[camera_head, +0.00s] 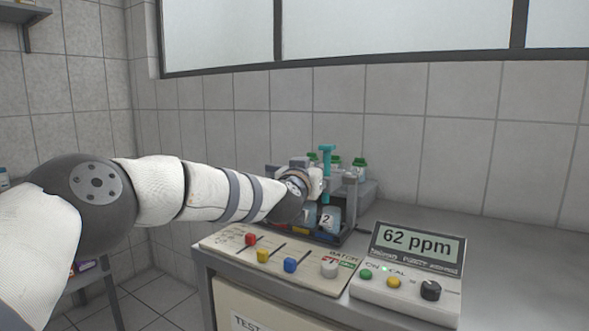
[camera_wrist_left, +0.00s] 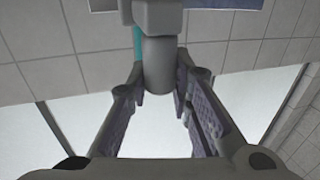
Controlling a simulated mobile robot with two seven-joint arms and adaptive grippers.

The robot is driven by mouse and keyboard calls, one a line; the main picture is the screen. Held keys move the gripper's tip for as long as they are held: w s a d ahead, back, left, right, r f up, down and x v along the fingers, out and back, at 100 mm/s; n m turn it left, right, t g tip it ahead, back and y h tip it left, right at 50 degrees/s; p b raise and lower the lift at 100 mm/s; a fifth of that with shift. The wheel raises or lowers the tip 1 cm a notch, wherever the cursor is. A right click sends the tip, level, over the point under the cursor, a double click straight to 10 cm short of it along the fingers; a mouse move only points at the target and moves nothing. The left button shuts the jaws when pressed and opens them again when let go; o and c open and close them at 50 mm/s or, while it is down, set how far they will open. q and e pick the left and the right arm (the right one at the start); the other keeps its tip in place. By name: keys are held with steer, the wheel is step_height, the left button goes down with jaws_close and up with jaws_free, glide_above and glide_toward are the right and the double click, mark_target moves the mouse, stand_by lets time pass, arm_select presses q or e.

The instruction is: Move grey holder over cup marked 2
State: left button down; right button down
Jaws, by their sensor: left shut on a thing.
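The cup marked 2 (camera_head: 330,222) stands low in the dark rack (camera_head: 352,207), right of another cup (camera_head: 309,216) that is partly hidden by my arm. My left gripper (camera_head: 318,180) is at the rack, above the cups. In the left wrist view its two fingers are closed around the rounded grey holder (camera_wrist_left: 157,62). A teal upright piece (camera_head: 327,160) rises beside the gripper; it also shows as a thin strip in the left wrist view (camera_wrist_left: 137,45). The gripper and wrist hide most of the holder in the head view. I cannot tell its exact alignment over the cups.
A panel (camera_head: 290,271) with coloured sliders lies in front of the rack. A meter reading 62 ppm (camera_head: 418,243) stands to its right. The bench (camera_head: 500,250) is clear at the right.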

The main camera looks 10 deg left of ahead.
arm_select(q)
steer(key=shift+s+d+f, duration=0.1)
steer(key=shift+s+d, duration=0.1)
steer(key=shift+d, duration=0.35)
steer(key=shift+s+d+f, duration=0.1)
steer(key=shift+s+d, duration=0.05)
steer(key=shift+d, duration=0.35)
arm_select(e)
steer(key=shift+s+a, duration=0.1)
steer(key=shift+s, duration=0.2)
arm_select(q)
steer(key=c, duration=1.4)
jaws_free()
steer(key=shift+d+r, duration=0.1)
steer(key=shift+d, duration=0.1)
steer(key=shift+s+a, duration=0.1)
steer(key=shift+a, duration=0.05)
steer(key=s, duration=0.8)
steer(key=s+a, duration=0.1)
steer(key=s, duration=0.3)
